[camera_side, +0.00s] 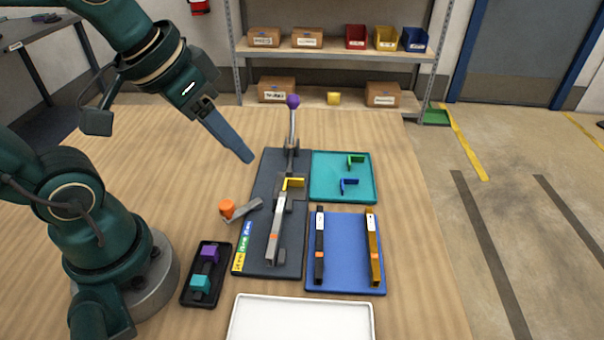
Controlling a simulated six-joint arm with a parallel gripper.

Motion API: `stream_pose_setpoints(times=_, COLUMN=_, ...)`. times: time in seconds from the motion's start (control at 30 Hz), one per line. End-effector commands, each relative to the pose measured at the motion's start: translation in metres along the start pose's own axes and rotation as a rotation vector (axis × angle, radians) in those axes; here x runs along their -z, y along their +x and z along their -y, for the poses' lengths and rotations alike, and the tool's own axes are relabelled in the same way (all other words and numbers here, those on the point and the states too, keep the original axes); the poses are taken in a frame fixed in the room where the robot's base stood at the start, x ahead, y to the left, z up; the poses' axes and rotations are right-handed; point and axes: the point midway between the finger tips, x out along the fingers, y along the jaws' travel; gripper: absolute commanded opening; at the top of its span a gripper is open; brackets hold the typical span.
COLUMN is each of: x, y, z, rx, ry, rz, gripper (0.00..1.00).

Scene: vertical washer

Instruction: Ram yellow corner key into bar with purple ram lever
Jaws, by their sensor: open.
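The yellow corner key (293,183) sits at the far end of a grey bar (278,232) on the dark fixture plate (262,195). I cannot tell how deep the key is in the bar. The purple ram lever (293,101) has a purple ball on a grey rod that stands upright at the plate's back end. My gripper (249,158) is open and empty, in the air left of the lever and behind the key. It looks apart from both. A lever with an orange knob (227,208) lies at the plate's left edge.
A teal tray (325,195) holds a green key (356,160) and a blue key (348,184). A blue tray (344,275) holds a black bar and an amber bar. A black tray (187,295) holds purple and teal blocks. A white tray (301,322) is empty at the front.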

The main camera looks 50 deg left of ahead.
Motion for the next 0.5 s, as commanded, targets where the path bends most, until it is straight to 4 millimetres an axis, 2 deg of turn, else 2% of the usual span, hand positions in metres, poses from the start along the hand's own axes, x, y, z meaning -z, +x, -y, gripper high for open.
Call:
stream_pose_setpoints(times=0.1, x=0.034, y=0.011, z=0.009, rx=-0.023, ry=-0.051, rz=0.032, gripper=0.45)
stream_pose_setpoints(times=0.27, x=0.077, y=0.033, z=0.028, rx=-0.059, ry=-0.116, rz=0.049, gripper=0.45)
stream_pose_setpoints(times=0.5, x=0.128, y=0.082, z=0.079, rx=-0.106, ry=-0.227, rz=0.051, gripper=0.45)
